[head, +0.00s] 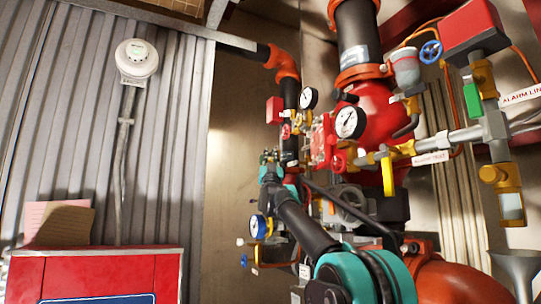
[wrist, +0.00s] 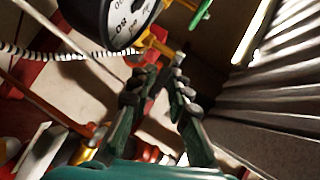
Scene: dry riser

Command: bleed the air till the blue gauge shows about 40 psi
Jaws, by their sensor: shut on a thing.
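The blue gauge (head: 258,227), with a blue rim and white face, sits low at the left of the riser pipes in the head view. Its needle is too small to read. My gripper (head: 268,156) is above it in the picture, small and partly lost against the pipes. In the wrist view my gripper (wrist: 164,74) has its two green and black fingers closed in at the tips, on a small yellow fitting (wrist: 165,46). The tips hide part of it. A large gauge face (wrist: 128,22) marked 80 is just beyond; I cannot tell which gauge it is.
Two white gauges (head: 350,122) (head: 308,98) and a yellow lever (head: 387,172) are on the riser. A red cabinet (head: 95,272) stands at lower left before a corrugated wall (head: 60,110). Ribbed metal (wrist: 275,110) is close at the right in the wrist view.

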